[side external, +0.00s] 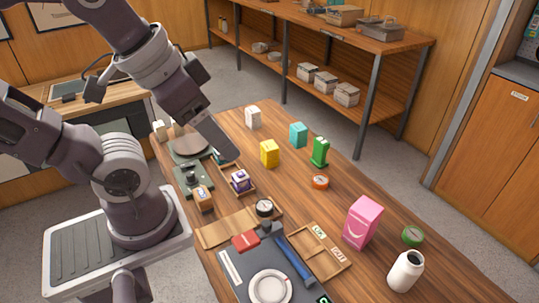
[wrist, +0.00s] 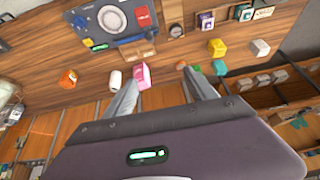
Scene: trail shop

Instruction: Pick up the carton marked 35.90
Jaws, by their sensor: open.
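No marking reading 35.90 is legible, so I cannot tell which carton carries it. In the side external view a pink carton (side external: 362,222) stands at the right of the table, with yellow (side external: 270,153), teal (side external: 298,134), green (side external: 320,152) and white (side external: 253,117) cartons farther back. A purple-and-white carton (side external: 240,181) sits in a small wooden tray. My gripper (wrist: 160,76) is open and empty in the wrist view, with its two fingers apart above the table. The pink carton (wrist: 140,77) appears beside the left finger there.
A white bottle (side external: 405,271), green roll (side external: 412,236) and orange roll (side external: 320,182) stand near the pink carton. A divided wooden tray (side external: 333,262) and a dark mat (side external: 240,284) with a plate lie in front. A shelf (side external: 350,68) stands behind the table.

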